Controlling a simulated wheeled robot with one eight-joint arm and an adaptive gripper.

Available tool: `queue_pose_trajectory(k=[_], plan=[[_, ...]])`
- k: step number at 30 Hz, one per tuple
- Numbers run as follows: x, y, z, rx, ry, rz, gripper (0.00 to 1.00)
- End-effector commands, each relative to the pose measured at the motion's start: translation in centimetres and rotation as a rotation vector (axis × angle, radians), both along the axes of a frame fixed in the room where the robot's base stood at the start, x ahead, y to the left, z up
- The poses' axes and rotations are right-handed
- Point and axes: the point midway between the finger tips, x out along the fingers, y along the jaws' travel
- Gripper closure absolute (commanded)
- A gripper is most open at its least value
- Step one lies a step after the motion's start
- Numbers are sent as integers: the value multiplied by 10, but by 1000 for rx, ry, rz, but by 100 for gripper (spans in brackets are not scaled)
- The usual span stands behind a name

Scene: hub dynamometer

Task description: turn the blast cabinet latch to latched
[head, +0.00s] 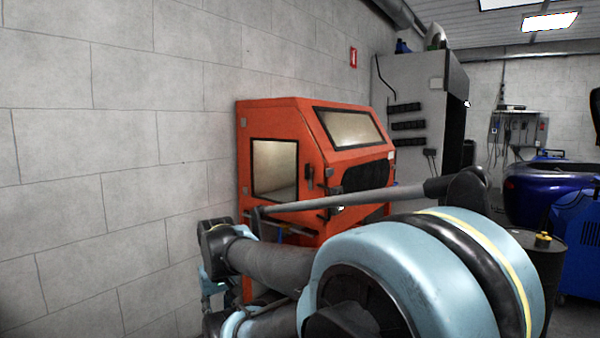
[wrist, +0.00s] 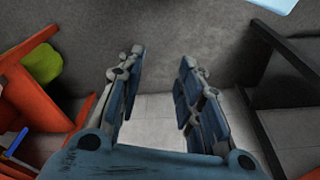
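The orange blast cabinet (head: 290,120) stands against the block wall in the head view, with a window in its side and a sloped window in front. A small dark fitting (head: 310,178) sits on the edge beside the side window. It may be the latch, but its position is too small to read. My gripper (wrist: 158,75) shows in the wrist view with its two fingers spread apart and nothing between them. My arm covers the cabinet's lower front in the head view. No latch can be made out in the wrist view.
A grey cabinet (head: 420,105) stands behind the blast cabinet. A dark drum (head: 546,270) and a blue machine (head: 580,245) are at the right. In the wrist view, orange panels (wrist: 45,85) lie left and a dark frame (wrist: 290,75) right, with floor between.

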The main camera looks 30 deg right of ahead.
Motion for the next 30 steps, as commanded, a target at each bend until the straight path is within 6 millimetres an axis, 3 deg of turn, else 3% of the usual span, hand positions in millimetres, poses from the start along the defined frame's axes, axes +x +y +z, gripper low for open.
queue_pose_trajectory(k=[11,14,20,30], plan=[[-6,-2,6,-7,-14,-10,67],[3,-13,12,-39,-29,-56,67],[48,-66,44,-181,-108,-261,67],[140,-174,120,-449,-363,-636,67]])
